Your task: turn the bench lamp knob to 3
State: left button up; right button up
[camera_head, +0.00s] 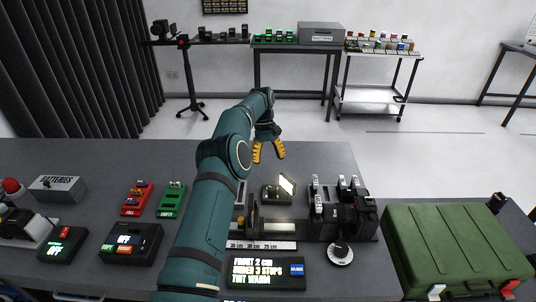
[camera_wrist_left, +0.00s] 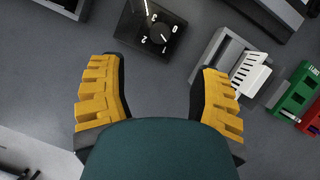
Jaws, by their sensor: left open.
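The bench lamp (camera_head: 287,184) stands near the table's middle with a bright panel. In the left wrist view a black box with a round black knob (camera_wrist_left: 161,34) shows at the top, with white numbers 0 to 3 around it. I cannot tell surely which number the knob points to. My right gripper is not in view.
A red tray (camera_head: 137,199) and a green tray (camera_head: 171,199) lie left of my arm. A black machine (camera_head: 345,208) and a white-rimmed dial (camera_head: 341,254) stand right of the lamp. A green case (camera_head: 455,245) is at the right. Bare table lies at the back left.

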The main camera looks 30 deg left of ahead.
pick_arm(q)
jog(key=shift+w+a+r, duration=0.1)
jog(key=shift+a+r, duration=0.05)
jog(key=shift+r, duration=0.45)
jog(key=n+t+b, duration=0.6)
jog(key=n, duration=1.2)
send_near(271, 187)
jog(key=shift+y, duration=0.3)
jog(key=b+x, duration=0.1)
jog(key=x, duration=0.2)
jog(key=b+x, duration=0.1)
jog(key=x, duration=0.2)
jog(key=b+x, duration=0.1)
jog(key=x, duration=0.3)
jog(key=shift+d+r, duration=0.1)
jog(key=shift+d, duration=0.2)
